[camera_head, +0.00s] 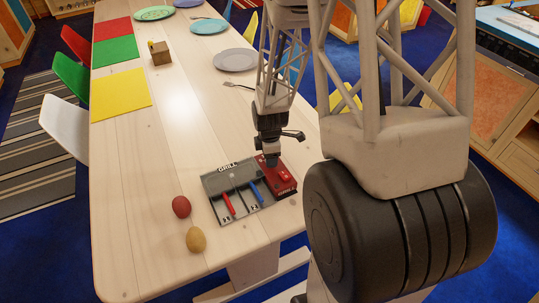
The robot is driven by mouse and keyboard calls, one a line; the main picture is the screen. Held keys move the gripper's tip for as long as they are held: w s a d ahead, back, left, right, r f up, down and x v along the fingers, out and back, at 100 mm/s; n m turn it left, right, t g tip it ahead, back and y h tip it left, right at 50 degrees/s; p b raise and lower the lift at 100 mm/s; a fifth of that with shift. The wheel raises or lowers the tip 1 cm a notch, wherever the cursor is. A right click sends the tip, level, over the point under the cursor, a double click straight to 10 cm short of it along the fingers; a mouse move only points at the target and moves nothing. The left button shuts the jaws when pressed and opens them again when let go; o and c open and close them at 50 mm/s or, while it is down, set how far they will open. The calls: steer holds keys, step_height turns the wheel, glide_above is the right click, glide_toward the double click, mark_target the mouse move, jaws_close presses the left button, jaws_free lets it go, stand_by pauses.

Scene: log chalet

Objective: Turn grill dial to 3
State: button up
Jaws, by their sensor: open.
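The toy grill (235,198) lies flat on the near right part of the wooden table. It has a grey plate marked GRILL, with a red bar (228,204) and a blue bar (256,193) on it, and a red side panel (284,178) on its right. My gripper (272,158) is open, pointing down at the far end of the red panel. The gripper hides that end of the panel. I cannot make out a dial or its setting, and I cannot tell whether the fingers touch the panel.
A red ball-like item (181,207) and a yellow one (196,239) lie left of the grill. Yellow (120,92), green and red mats, a wooden block (160,53) and plates (236,60) lie farther back. The table's middle is clear. Chairs line the left edge.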

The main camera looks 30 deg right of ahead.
steer(key=shift+c, duration=0.3)
steer(key=c, duration=0.9)
